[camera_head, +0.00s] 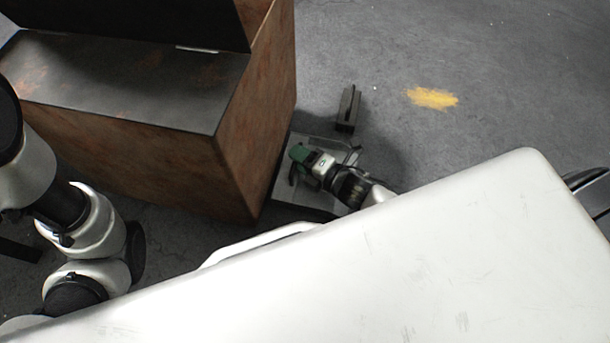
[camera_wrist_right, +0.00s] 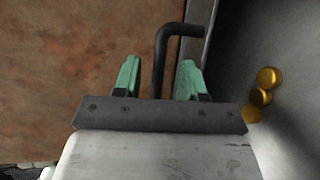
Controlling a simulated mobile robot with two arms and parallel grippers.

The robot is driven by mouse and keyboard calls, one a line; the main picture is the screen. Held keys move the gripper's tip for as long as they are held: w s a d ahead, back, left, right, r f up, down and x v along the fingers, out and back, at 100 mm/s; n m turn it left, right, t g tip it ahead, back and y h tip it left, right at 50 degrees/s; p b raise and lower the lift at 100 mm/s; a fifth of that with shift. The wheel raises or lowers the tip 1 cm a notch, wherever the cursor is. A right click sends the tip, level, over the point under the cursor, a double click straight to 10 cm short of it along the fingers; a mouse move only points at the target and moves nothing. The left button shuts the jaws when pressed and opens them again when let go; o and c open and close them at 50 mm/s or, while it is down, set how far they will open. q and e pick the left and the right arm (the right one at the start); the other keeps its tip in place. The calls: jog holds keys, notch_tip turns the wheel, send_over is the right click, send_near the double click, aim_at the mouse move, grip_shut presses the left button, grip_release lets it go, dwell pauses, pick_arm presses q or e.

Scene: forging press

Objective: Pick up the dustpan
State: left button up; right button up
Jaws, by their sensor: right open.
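A grey metal pan (camera_head: 286,188), which looks like the dustpan, lies on the floor against the rusty box, partly under my right arm. My right gripper (camera_head: 299,156), with green fingers, is over it in the head view. In the right wrist view, the open right gripper (camera_wrist_right: 160,80) has a black bent rod (camera_wrist_right: 160,62), seemingly the dustpan's handle, between its fingers. I cannot tell whether either finger touches it. A grey surface (camera_wrist_right: 228,75) is right of the fingers. Links of my left arm show at the left, but its gripper does not.
A large rusty metal box (camera_head: 255,140) with a dark top stands directly left of the right gripper. A dark metal piece (camera_head: 347,108) is on the floor just beyond. Several gold round pieces (camera_wrist_right: 262,95) lie right of the fingers. Floor with a yellow patch (camera_head: 433,98) is clear.

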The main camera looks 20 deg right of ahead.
jog(key=shift+w+a, duration=0.3)
jog(key=shift+w, duration=0.25)
jog(key=shift+c, duration=0.3)
grip_shut()
dwell(0.8)
